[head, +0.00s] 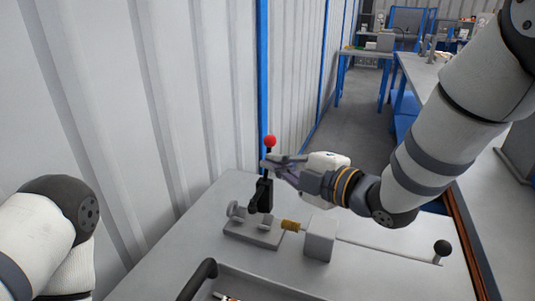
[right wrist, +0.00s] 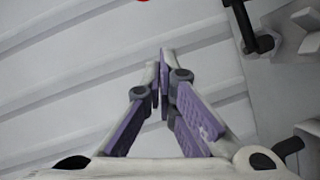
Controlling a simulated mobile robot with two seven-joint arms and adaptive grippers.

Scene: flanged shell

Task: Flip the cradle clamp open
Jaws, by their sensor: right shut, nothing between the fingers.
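The cradle clamp (head: 262,195) is a black lever arm with a red ball knob (head: 270,141) on top, and it stands upright over a grey cradle base (head: 253,236) on the table. The knob only just shows at the top edge of the right wrist view (right wrist: 143,1). My right gripper (head: 270,163) is shut and empty, its fingertips right by the lever just below the knob. I cannot tell whether they touch it. In the right wrist view its fingertips (right wrist: 164,55) are together. My left gripper is out of view.
A brass-coloured ribbed piece (head: 291,225) and a grey block (head: 320,239) stand right of the cradle. A rod with a black ball (head: 441,248) lies farther right. A tray with a black handle (head: 198,279) is in front. A corrugated wall (head: 150,90) rises behind left.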

